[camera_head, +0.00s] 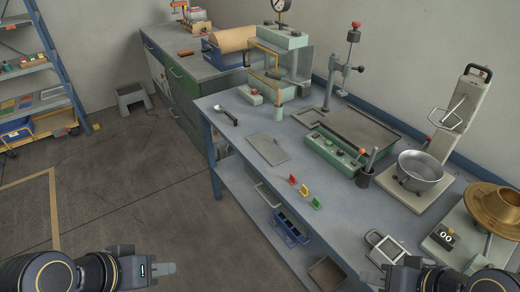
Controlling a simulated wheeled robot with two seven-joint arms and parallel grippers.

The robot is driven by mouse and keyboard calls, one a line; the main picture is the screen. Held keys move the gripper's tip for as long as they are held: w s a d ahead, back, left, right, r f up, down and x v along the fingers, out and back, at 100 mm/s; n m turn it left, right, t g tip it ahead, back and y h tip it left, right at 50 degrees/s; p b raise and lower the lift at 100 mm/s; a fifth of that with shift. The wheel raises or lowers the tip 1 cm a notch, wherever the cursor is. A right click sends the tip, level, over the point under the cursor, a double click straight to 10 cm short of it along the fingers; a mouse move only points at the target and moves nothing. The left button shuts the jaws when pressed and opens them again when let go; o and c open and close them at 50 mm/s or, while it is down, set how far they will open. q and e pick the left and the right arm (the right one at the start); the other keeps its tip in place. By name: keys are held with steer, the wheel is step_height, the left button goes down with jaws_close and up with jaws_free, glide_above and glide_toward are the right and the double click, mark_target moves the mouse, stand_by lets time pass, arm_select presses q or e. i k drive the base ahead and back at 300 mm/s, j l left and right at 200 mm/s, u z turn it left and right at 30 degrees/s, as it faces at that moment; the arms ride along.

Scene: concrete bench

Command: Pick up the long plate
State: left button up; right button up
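A flat grey plate (267,149) lies on the bench top, left of the green control box; it is the thing here that best fits the long plate. Nothing covers it. My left gripper (165,273) is low in the picture, over the floor left of the bench and well apart from the plate. My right gripper (383,280) is at the bottom edge near the bench's front, also far from the plate. Both sets of fingers are small and seen from the side, so whether they are open is unclear. I see nothing held in either.
A black-handled tool (227,116) lies behind the plate. Small coloured pieces (304,190) stand in front of it. The green control box (335,152), metal bowl (420,170) and pale square frame (384,248) stand to the right. The bench top around the plate is clear.

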mark_target(269, 150)
steer(key=i+j+z, duration=0.15)
steer(key=z, duration=0.25)
steer(key=i+j+z, duration=0.15)
steer(key=z, duration=0.25)
steer(key=i+j+z, duration=0.1)
steer(key=j, duration=0.25)
steer(key=i+j+z, duration=0.1)
steer(key=j, duration=0.3)
steer(key=i+j+z, duration=0.1)
steer(key=i+j, duration=0.15)
steer(key=i+j+z, duration=0.1)
steer(key=j, duration=0.4)
steer(key=i+j+z, duration=0.1)
steer(key=j, duration=0.3)
steer(key=i+j, duration=0.15)
steer(key=j, duration=0.25)
steer(key=i+j, duration=0.1)
steer(key=j, duration=0.3)
steer(key=i+j, duration=0.15)
steer(key=j, duration=0.25)
